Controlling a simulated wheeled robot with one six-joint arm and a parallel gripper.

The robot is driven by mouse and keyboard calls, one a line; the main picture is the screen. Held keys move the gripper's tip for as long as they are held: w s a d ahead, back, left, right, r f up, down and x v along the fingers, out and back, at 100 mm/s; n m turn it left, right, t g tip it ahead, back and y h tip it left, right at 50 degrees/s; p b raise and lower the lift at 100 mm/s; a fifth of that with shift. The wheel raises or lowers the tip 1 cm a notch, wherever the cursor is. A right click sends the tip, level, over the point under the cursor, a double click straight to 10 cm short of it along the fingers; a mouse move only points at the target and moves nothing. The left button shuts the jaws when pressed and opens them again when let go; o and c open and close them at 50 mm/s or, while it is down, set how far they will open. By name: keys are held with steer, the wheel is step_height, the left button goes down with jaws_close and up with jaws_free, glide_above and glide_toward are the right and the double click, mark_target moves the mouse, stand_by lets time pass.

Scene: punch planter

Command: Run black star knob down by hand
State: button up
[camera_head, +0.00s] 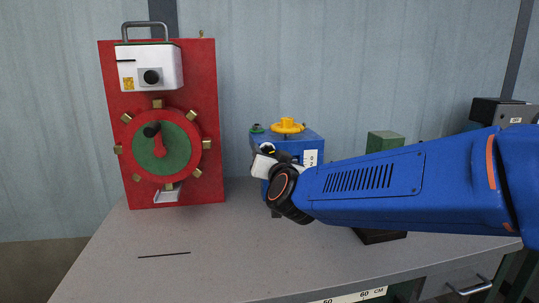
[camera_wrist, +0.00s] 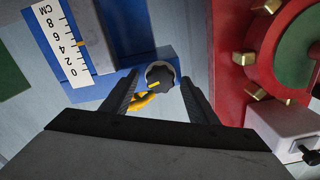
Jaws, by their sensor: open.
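The black star knob (camera_wrist: 160,74), with a yellow mark on its face, shows between the fingers of my gripper (camera_wrist: 159,80) in the wrist view. The fingers are open, one on each side of it; I cannot tell whether they touch it. In the head view my gripper (camera_head: 262,160) is in front of the left part of a blue block (camera_head: 312,144), and the black knob is mostly hidden there. A yellow knob (camera_head: 287,126) stands on top of the block. Yellow parts also show beside the black knob in the wrist view (camera_wrist: 144,102).
A red panel (camera_head: 113,95) stands at left with a white box (camera_head: 130,66), a handle and a green-centred wheel (camera_head: 178,138) with brass lugs. A white CM scale (camera_wrist: 63,45) is on the blue block. A green block (camera_head: 385,141) stands right, behind my arm.

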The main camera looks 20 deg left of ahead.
steer(key=c, duration=1)
steer(key=shift+m, duration=1.8)
steer(key=shift+c, duration=0.2)
steer(key=o, duration=1)
steer(key=shift+o, duration=0.2)
steer(key=v, duration=1.7)
steer(key=shift+s+d, duration=0.15)
steer(key=shift+d, duration=0.1)
steer(key=shift+f, duration=0.1)
